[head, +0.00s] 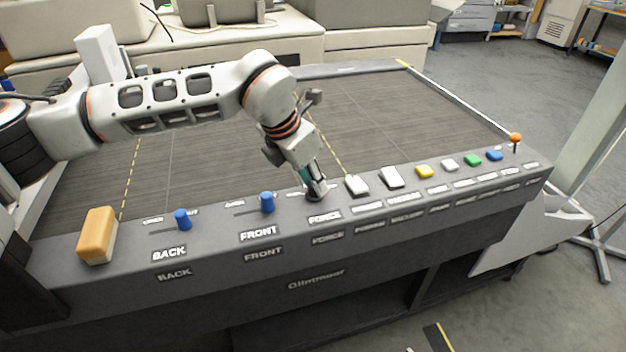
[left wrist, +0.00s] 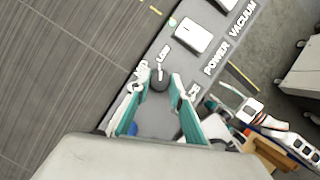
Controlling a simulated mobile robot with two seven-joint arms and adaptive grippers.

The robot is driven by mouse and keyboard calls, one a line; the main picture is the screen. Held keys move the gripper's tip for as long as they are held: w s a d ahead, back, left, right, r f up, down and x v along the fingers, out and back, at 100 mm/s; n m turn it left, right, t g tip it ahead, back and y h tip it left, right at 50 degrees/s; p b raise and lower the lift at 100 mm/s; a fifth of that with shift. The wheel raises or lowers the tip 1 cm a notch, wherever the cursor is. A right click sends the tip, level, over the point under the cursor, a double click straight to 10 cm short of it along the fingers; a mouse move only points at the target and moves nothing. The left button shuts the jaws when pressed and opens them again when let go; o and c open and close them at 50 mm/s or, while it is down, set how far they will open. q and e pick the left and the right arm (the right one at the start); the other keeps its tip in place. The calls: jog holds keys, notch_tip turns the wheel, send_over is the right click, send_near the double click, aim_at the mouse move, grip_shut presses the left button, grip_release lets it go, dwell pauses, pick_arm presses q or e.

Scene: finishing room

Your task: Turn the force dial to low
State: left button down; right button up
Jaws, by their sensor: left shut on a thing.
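The force dial (left wrist: 159,84) is a small dark knob on the grey control panel (head: 290,222), above the FORCE label (head: 325,217). My left gripper (head: 316,193) reaches down onto the panel at the dial. Its teal-lined fingers (left wrist: 156,92) stand on either side of the knob and are shut on it. In the head view the gripper hides the dial, and I cannot tell its setting.
Blue FRONT (head: 267,202) and BACK (head: 183,219) sliders and a tan block (head: 97,235) are left of the dial. White buttons (head: 357,185), a yellow button (head: 424,171) and an orange-topped lever (head: 515,140) are to the right. The dark bed (head: 380,110) behind is clear.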

dwell(0.3)
pick_arm(q)
jog(key=c, duration=1.8)
grip_release()
jog(key=shift+r, duration=0.15)
jog(key=v, duration=1.2)
jog(key=shift+s, duration=0.1)
